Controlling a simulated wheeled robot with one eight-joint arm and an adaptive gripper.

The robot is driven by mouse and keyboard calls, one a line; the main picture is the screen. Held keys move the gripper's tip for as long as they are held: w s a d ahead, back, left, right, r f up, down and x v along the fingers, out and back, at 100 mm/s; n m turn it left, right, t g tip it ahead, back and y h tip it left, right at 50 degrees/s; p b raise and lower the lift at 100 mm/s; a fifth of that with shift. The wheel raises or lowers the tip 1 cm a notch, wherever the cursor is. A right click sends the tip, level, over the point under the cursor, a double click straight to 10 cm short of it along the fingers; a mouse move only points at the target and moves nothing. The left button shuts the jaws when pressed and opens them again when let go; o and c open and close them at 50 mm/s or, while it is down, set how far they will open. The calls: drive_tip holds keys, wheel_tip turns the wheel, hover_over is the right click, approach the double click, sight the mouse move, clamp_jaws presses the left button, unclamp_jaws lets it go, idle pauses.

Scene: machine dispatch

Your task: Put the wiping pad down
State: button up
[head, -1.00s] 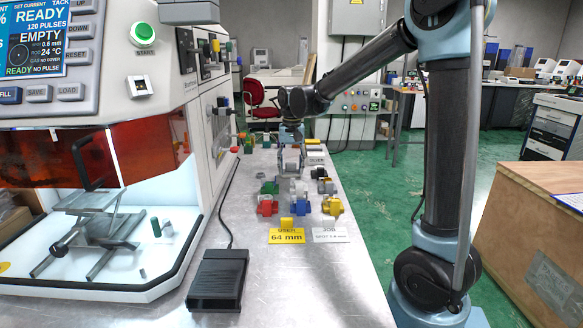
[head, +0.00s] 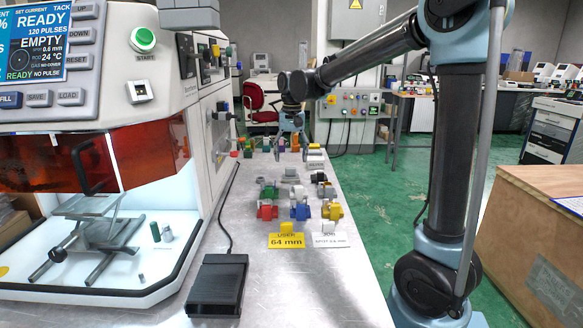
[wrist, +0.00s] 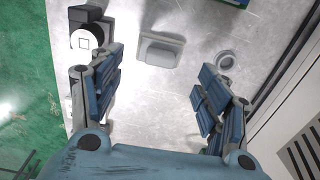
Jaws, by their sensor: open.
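A grey block with a rounded pale base, apparently the wiping pad (wrist: 161,50), lies flat on the metal table. In the wrist view it is beyond and between the spread fingertips, touching neither finger. My gripper (wrist: 155,85) is open and empty above the table.
Red, blue and yellow fixtures (head: 300,211) stand nearer on the table (head: 300,275), behind a yellow "64 mm" card (head: 286,241). A black pedal (head: 218,284) is at the front. The machine (head: 160,90) borders the left. A ring-shaped part (wrist: 226,60) lies right of the pad.

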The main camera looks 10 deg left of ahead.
sight(291, 168)
wheel_tip(291, 168, up, 6)
drive_tip(key=s+d+f+m, duration=0.15)
drive_tip(key=s+d, duration=0.25)
drive_tip(key=d, duration=0.8)
drive_tip(key=s+d+f+n, duration=0.1)
drive_tip(key=s+d+f, duration=0.2)
drive_tip(key=d, duration=1)
drive_tip(key=s+d+f+m+t, duration=0.2)
drive_tip(key=s+d+f, duration=1.3)
drive_tip(key=s+f, duration=0.1)
drive_tip(key=shift+d, duration=0.2)
drive_tip(key=shift+s, duration=0.1)
drive_tip(key=shift+c, duration=0.3)
